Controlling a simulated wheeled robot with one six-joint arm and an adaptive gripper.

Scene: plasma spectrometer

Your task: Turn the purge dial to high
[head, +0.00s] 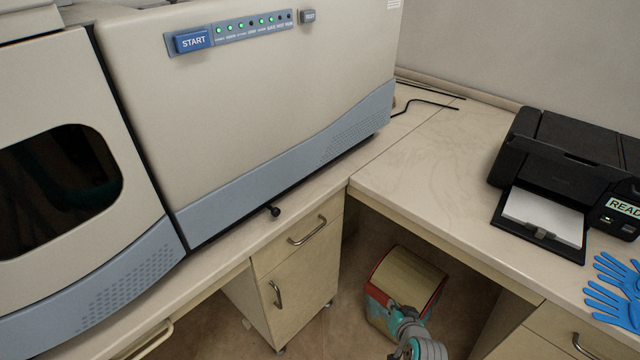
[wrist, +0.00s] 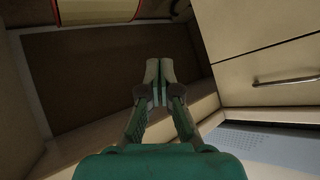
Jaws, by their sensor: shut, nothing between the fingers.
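A small black knob (head: 274,210) sticks out at the lower front edge of the large beige and blue instrument (head: 260,90). It may be the purge dial, but no label or setting is readable. My gripper (wrist: 159,78) is shut and empty in the wrist view, pointing toward the floor gap between the counters. The knob does not show in the wrist view. In the head view my arm (head: 418,335) shows at the bottom, right of and apart from the knob.
The instrument has a blue START button (head: 193,41) and a row of green lights. A cabinet (head: 290,280) stands under the counter. A bin (head: 405,285) is on the floor. A black printer (head: 570,160) and blue gloves (head: 615,290) lie on the right counter (head: 430,190), whose left part is clear.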

